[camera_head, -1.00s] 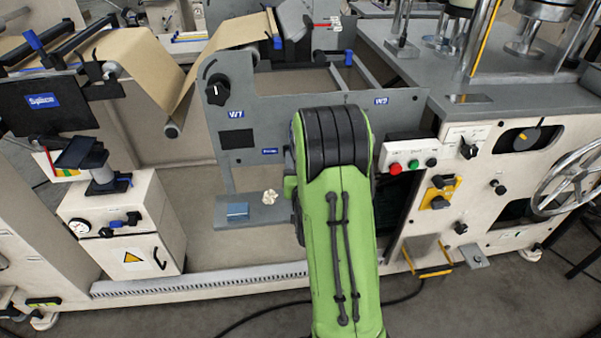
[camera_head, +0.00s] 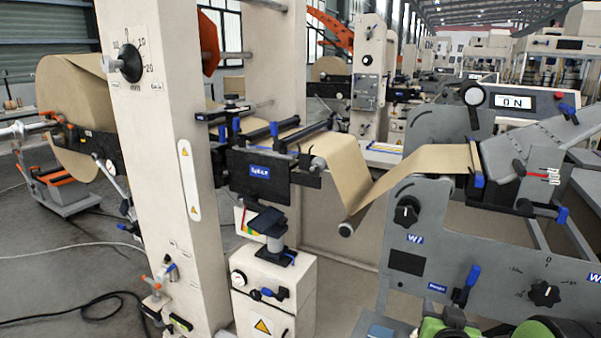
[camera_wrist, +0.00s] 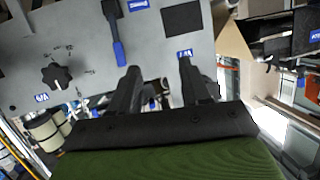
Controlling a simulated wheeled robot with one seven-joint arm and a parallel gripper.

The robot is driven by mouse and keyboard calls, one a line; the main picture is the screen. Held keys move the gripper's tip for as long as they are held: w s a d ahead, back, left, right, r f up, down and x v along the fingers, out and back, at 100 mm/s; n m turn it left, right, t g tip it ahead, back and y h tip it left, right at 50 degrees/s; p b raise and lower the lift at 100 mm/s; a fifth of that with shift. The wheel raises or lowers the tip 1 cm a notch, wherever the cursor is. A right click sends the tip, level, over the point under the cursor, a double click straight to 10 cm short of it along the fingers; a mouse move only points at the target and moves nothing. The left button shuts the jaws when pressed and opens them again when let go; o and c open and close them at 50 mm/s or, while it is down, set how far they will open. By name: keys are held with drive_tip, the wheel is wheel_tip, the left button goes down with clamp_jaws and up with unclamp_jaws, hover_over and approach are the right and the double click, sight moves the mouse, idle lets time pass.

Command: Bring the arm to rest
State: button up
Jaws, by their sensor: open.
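My gripper (camera_wrist: 157,68) shows in the wrist view with its two dark fingers apart and nothing seen between them. Its tips are in front of the grey W1 panel (camera_wrist: 85,75), which appears upside down there. A blue-handled lever (camera_wrist: 119,50) and a black knob (camera_wrist: 56,76) are on that panel, to the left of the fingers. In the head view, a green part of my arm (camera_head: 541,331) shows at the bottom right edge. The rest of the arm is cut off below the frame.
In the head view, the same grey panel (camera_head: 450,232) stands at the right, with a kraft web (camera_head: 340,165) running to its left. A cream column (camera_head: 160,150) and a kraft roll (camera_head: 75,110) are further left. Open floor (camera_head: 60,265) lies at the lower left, with a black cable.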

drive_tip(key=s+a+r+n+g+y, duration=0.3)
drive_tip(key=s+a+y, duration=0.1)
drive_tip(key=s+a, duration=0.5)
drive_tip(key=s+a+n+g+y, duration=0.15)
drive_tip(key=s+a+g, duration=0.35)
drive_tip(key=s, duration=0.9)
wheel_tip(320, 180, up, 18)
drive_tip(key=a+p, duration=0.1)
drive_tip(key=p, duration=1.6)
drive_tip(key=shift+s+a, duration=0.2)
drive_tip(key=shift+s, duration=0.1)
drive_tip(key=shift+n, duration=0.25)
drive_tip(key=shift+r, duration=0.1)
